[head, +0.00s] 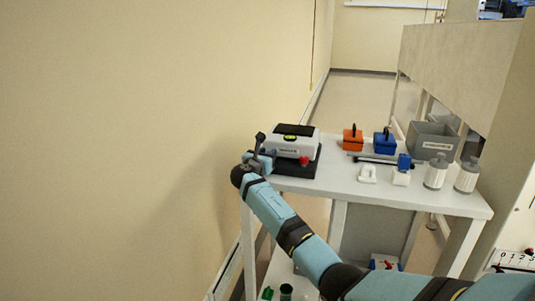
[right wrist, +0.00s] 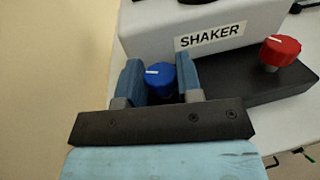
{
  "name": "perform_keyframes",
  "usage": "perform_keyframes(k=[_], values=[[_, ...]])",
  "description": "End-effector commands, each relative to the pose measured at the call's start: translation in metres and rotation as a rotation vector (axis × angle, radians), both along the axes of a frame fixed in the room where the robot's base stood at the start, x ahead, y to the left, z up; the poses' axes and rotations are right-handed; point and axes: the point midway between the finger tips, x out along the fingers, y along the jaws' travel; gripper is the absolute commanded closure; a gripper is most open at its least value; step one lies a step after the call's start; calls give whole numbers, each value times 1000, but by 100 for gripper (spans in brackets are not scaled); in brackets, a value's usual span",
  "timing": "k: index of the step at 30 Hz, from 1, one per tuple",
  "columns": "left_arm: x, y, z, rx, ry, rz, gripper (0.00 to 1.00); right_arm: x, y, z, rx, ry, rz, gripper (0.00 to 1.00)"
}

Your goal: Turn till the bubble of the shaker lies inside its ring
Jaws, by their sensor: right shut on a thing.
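The shaker (head: 292,147) is a white box on a dark base at the left end of the white bench. A small green bubble level (head: 290,137) sits on its top; the bubble and ring are too small to tell apart. My right gripper (right wrist: 160,82) is shut on a blue knob (right wrist: 160,72) with a white pointer mark, at the shaker's left front corner. In the head view my right gripper (head: 262,156) is at that same corner. A red knob (right wrist: 281,50) is on the base's right front. My left gripper is not in view.
Orange (head: 352,138) and blue (head: 383,141) boxes with handles, a grey bin (head: 434,140), white pieces and two white bottles (head: 436,172) stand on the bench to the right. A plain wall (head: 120,130) is close on the left.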

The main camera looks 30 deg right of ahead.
Motion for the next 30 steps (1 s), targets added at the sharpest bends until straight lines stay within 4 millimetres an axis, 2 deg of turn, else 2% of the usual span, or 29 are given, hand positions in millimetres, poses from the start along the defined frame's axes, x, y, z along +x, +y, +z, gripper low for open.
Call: perform_keyframes(k=[9, 22, 23, 24, 30], values=[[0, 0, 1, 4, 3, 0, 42, 1, 0, 0, 0, 1, -86, 91], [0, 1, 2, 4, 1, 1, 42, 1, 0, -1, 1, 2, -93, 91], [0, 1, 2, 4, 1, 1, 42, 1, 0, -1, 1, 2, -93, 65], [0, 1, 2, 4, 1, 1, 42, 1, 0, -1, 1, 2, -93, 56], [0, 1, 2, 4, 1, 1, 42, 1, 0, 0, 0, 1, -93, 56]])
